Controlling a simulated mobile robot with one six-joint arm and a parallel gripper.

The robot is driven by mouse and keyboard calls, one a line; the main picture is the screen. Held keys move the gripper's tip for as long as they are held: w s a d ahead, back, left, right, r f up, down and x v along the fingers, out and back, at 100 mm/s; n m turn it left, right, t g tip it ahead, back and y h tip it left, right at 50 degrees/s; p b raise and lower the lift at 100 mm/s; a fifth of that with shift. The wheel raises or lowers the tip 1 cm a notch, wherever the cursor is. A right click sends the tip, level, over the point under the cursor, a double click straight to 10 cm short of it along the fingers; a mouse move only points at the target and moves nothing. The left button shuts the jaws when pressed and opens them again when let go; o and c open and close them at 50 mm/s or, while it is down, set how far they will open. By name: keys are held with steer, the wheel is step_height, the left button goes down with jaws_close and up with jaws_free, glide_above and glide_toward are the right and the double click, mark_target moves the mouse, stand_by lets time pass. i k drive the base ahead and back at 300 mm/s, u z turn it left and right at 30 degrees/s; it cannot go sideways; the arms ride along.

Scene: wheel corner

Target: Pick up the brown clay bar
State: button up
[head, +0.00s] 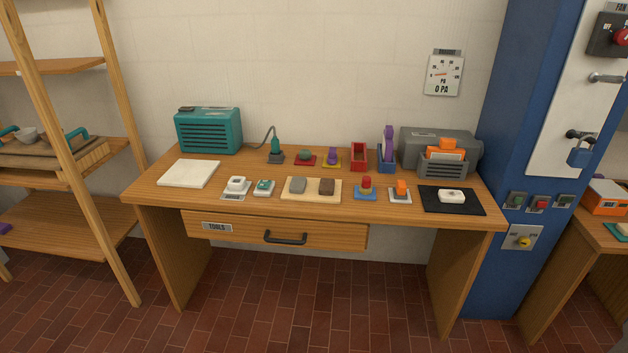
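The brown clay bar (326,186) is a small dark brown block on the right half of a pale wooden board (312,195). The board lies near the front edge of the wooden workbench. A grey block (298,185) sits beside the bar on the same board, to its left, with a gap between them. Nothing covers the bar in the head view. My gripper does not show in this view.
The workbench (150,190) also bears a blue pad with a red-topped item (366,187) just right of the board and a small teal-topped item (264,187) to its left. A red box (358,156) and purple item (333,156) stand behind. A drawer (340,236) is below.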

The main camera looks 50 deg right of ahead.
mark_target(327, 186)
steer(key=u, duration=0.1)
steer(key=i, duration=0.9)
steer(key=u, duration=0.2)
